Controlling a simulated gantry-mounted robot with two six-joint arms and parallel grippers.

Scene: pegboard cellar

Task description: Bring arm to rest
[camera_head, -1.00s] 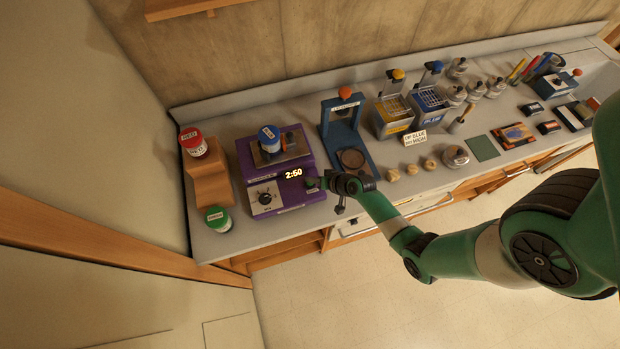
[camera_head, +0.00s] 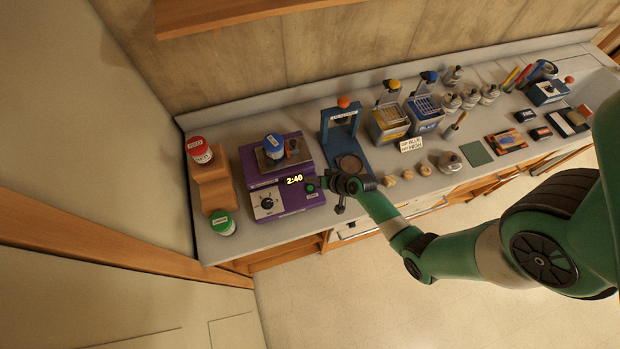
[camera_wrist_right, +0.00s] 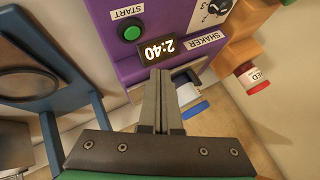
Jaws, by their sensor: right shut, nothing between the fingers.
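My right arm (camera_head: 440,252) is green and reaches in from the right over the counter's front edge. Its right gripper (camera_head: 320,184) is shut and empty, just right of the green start button on the purple shaker (camera_head: 290,203). In the right wrist view the shut fingers (camera_wrist_right: 160,85) point at the shaker front, near its 2:40 display (camera_wrist_right: 159,50), with the green START button (camera_wrist_right: 132,33) to their upper left. I cannot tell how small the gap to the shaker is. A blue-lidded jar (camera_head: 273,147) sits on the shaker's platform. My left gripper is not in view.
A wooden step (camera_head: 212,188) holds a red-lidded jar (camera_head: 200,150); a green-lidded jar (camera_head: 222,223) stands before it. A blue press-like stand (camera_head: 341,130) is close right of the shaker. Racks and bottles fill the counter further right. The floor in front is clear.

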